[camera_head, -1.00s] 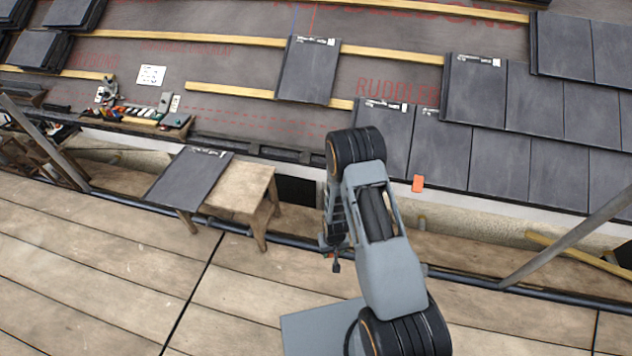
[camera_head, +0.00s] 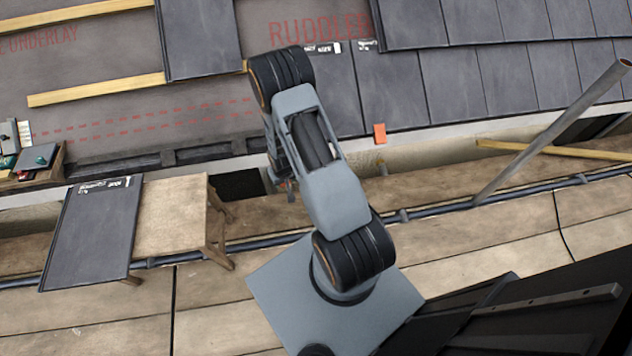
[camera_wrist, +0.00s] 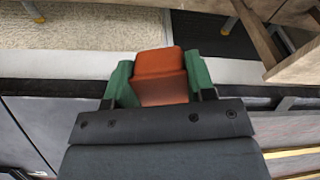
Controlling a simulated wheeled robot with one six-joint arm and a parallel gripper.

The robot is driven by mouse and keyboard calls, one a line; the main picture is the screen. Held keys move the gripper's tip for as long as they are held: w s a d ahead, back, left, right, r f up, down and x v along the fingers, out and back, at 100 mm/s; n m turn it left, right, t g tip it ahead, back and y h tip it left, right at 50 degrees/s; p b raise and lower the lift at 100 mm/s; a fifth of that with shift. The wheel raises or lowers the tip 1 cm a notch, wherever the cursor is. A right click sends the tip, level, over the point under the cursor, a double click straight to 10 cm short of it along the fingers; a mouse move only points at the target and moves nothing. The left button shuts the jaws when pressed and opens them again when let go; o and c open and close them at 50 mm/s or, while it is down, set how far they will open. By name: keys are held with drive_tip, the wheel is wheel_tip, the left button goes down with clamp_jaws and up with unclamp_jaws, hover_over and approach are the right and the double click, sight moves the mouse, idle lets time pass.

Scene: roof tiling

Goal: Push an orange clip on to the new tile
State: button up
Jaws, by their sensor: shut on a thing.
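My gripper (camera_wrist: 160,77) has green fingers and is shut on an orange clip (camera_wrist: 160,62) in the wrist view. Light and grey surfaces lie below it there. In the head view my arm hides most of the gripper, and the held clip cannot be made out. The leftmost dark tile (camera_head: 328,88) of the lowest laid row is partly behind my arm. Another orange clip (camera_head: 379,133) sits at the lower edge of that row, to the right of my arm. I cannot tell for sure which tile is the new one.
A loose tile (camera_head: 95,230) lies on a wooden trestle (camera_head: 172,215) at left. Another tile (camera_head: 200,40) lies across the battens (camera_head: 95,89). A slanting grey pole (camera_head: 550,130) stands at right. Plank decking (camera_head: 90,315) runs along the front.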

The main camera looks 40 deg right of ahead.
drive_tip(key=w+d+f+m+t+h+b, duration=0.2)
drive_tip(key=d+f+m+t+b, duration=0.1)
drive_tip(key=d+f+b, duration=1.4)
drive_tip(key=w+r, duration=0.3)
drive_tip(key=r, duration=0.3)
drive_tip(key=shift+w+d+m+t, duration=0.2)
drive_tip(key=shift+w+m+t, duration=0.1)
drive_tip(key=shift+r, duration=0.1)
drive_tip(key=shift+w+d+r+p, duration=0.35)
drive_tip(key=shift+w+p, duration=0.3)
drive_tip(key=shift+p, duration=0.25)
drive_tip(key=shift+w+d+r+p, duration=0.2)
drive_tip(key=shift+w+r+p, duration=0.35)
drive_tip(key=shift+p, duration=0.35)
drive_tip(key=shift+w+d+r+p, duration=0.35)
drive_tip(key=shift+w+p, duration=0.35)
drive_tip(key=shift+p, duration=0.2)
idle(2.5)
